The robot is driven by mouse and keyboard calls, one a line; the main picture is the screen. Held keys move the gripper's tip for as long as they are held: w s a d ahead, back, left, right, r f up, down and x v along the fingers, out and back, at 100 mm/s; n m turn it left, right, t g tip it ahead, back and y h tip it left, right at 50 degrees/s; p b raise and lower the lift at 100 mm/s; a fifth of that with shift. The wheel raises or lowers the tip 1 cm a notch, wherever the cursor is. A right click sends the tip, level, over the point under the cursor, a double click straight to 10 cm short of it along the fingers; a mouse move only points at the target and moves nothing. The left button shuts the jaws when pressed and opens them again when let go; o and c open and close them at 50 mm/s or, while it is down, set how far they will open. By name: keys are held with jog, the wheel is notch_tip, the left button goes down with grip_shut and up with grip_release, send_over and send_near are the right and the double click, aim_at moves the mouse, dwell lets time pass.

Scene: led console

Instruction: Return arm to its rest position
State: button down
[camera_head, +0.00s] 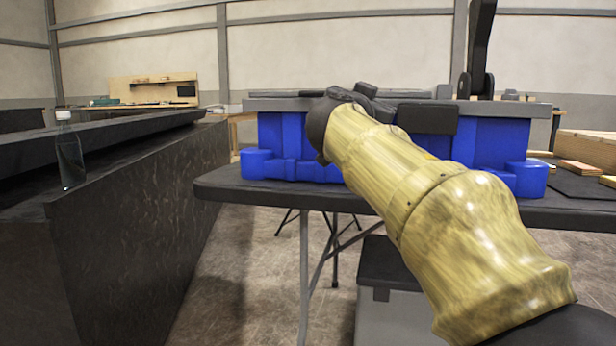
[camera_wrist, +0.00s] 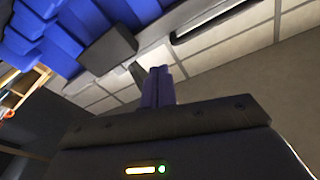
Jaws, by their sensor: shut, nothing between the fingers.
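My arm, with a yellow-gold patterned cover, reaches from the lower right of the head view up to the front of a blue case (camera_head: 290,140). My gripper (camera_wrist: 158,85) shows in the wrist view with its two fingers together and nothing between them. In the head view the dark wrist end is in front of the case's grey top edge, and the fingers cannot be made out there. The blue case also fills the upper left of the wrist view (camera_wrist: 85,25), with a dark latch (camera_wrist: 110,48). No LED console can be clearly identified.
The case stands on a black folding table (camera_head: 235,187), with wooden blocks (camera_head: 582,168) at the right. A dark counter (camera_head: 140,200) with a clear bottle (camera_head: 69,155) runs along the left. A dark-lidded bin (camera_head: 385,265) is under the table. Open floor (camera_head: 250,260) lies between counter and table.

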notch_tip(320, 180, down, 17)
jog(key=s+n+g+y+p, duration=0.3)
jog(key=n+g+y+p, duration=0.4)
jog(key=p, duration=0.8)
jog(key=s+f+n+g+y+p, duration=0.1)
jog(key=s+f+g+p, duration=0.3)
jog(key=s+p, duration=0.55)
jog(key=s+f+n+g+y+p, duration=0.1)
jog(key=s+f+g+p, duration=0.25)
jog(key=s+p, duration=0.6)
jog(key=w+r+p+v, duration=0.1)
jog(key=w+p+v, duration=0.2)
jog(key=p+v, duration=1.4)
jog(key=w+a+r+p+v, duration=0.1)
jog(key=w+p+v, duration=0.3)
jog(key=p+v, duration=1.3)
notch_tip(320, 180, up, 2)
jog(key=shift+s+a, duration=0.25)
jog(key=shift+a, duration=0.3)
